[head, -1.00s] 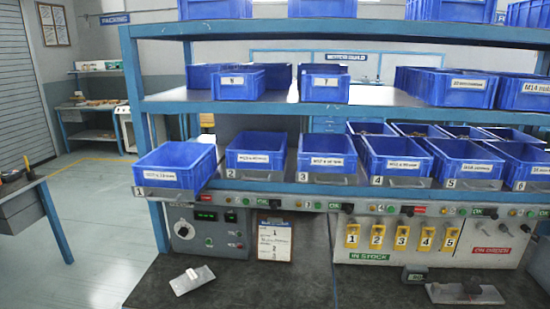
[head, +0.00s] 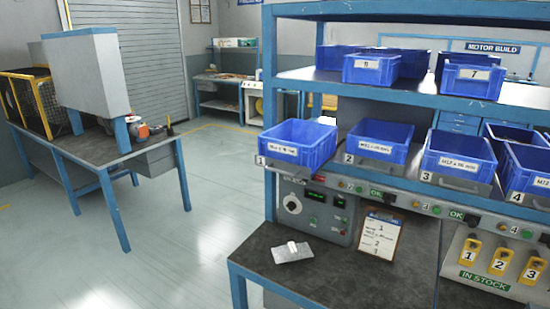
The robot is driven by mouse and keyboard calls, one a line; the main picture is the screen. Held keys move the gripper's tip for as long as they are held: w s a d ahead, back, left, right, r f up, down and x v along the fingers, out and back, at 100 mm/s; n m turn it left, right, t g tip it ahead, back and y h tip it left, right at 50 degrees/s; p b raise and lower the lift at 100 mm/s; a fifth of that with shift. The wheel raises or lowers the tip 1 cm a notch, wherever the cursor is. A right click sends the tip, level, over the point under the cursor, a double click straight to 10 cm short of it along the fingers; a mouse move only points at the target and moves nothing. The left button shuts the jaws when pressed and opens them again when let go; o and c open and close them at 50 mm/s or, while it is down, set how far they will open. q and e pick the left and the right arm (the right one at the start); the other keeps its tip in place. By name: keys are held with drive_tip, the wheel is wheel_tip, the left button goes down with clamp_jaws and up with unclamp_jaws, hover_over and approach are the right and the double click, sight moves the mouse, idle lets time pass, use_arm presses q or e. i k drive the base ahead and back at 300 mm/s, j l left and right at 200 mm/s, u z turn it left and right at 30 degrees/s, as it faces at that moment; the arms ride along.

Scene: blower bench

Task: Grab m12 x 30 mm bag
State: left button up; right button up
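No bag marked M12 x 30 mm can be made out. A row of blue bins stands on the shelf above the bench: bin 1 (head: 300,144) at the left end, then bin 2 (head: 379,142) and bin 3 (head: 458,159), with bin 4 (head: 525,170) cut by the right edge. Their front labels seem to begin with M12, but the sizes are too small to read surely. What lies inside the bins is hidden. A flat silvery packet or plate (head: 292,252) lies on the dark bench top. Neither of my grippers is in view.
The bench (head: 330,285) has a control panel and a clipboard (head: 380,236) at its back. Yellow numbered tags (head: 501,261) hang at right. A table (head: 100,155) with a grey machine stands at left. Open floor (head: 180,225) lies between.

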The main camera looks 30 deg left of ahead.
sight(291, 252)
drive_tip(key=i+l, duration=0.1)
drive_tip(key=l, duration=0.2)
drive_tip(key=i+l, duration=0.1)
drive_tip(key=l, duration=0.25)
drive_tip(key=i+l+u, duration=0.15)
drive_tip(key=l+u, duration=0.25)
drive_tip(key=l, duration=0.3)
drive_tip(key=i+l+u, duration=0.1)
drive_tip(key=l+u, duration=0.35)
drive_tip(key=l, duration=0.25)
drive_tip(key=u, duration=0.35)
